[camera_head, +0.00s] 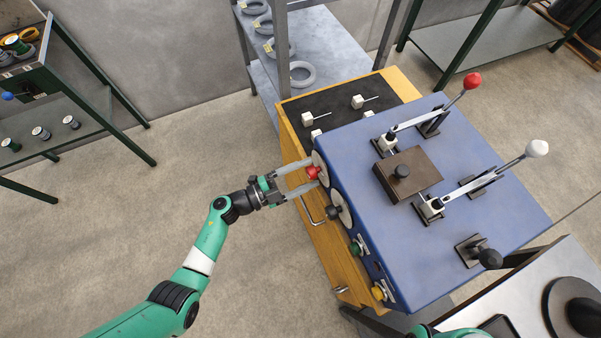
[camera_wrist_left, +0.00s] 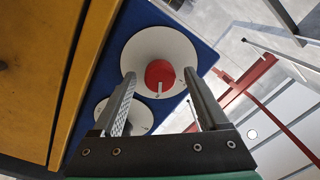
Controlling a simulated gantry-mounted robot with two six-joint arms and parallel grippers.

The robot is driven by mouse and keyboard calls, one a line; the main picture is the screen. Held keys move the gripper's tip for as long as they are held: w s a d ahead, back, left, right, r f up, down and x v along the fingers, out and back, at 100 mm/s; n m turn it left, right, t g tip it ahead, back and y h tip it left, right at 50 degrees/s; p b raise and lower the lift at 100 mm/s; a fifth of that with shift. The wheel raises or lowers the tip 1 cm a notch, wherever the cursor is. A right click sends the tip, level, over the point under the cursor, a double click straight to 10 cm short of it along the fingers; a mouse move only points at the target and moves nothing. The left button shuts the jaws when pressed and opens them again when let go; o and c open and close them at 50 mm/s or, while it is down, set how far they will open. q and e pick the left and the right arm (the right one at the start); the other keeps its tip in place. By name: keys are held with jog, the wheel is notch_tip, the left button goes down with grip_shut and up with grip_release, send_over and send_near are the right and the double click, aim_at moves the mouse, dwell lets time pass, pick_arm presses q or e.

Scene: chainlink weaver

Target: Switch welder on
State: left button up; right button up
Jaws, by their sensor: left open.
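The welder is a blue box (camera_head: 350,140) on a yellow wooden cabinet. On its side face is a red knob (camera_head: 313,172) on a pale round dial; the red knob also shows in the left wrist view (camera_wrist_left: 160,75). Below it is a black knob (camera_head: 333,212) on a second pale dial, partly hidden by a finger in the wrist view. My left gripper (camera_head: 305,178) is open, its two fingers pointing at the red dial. In the left wrist view the fingers (camera_wrist_left: 158,82) stand either side of the red knob; I cannot tell whether they touch it. A part of my right arm shows at the bottom edge.
Green (camera_head: 355,248) and yellow (camera_head: 378,293) buttons sit lower on the welder's side. Red-tipped (camera_head: 471,81) and white-tipped (camera_head: 536,149) levers stand on its top. A metal handle (camera_head: 308,208) sticks out from the cabinet.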

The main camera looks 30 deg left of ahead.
pick_arm(q)
jog(key=p+v, duration=0.2)
jog(key=v, duration=0.9)
jog(key=shift+s+a+p, duration=0.15)
jog(key=shift+s+p, duration=0.1)
jog(key=shift+p, duration=0.15)
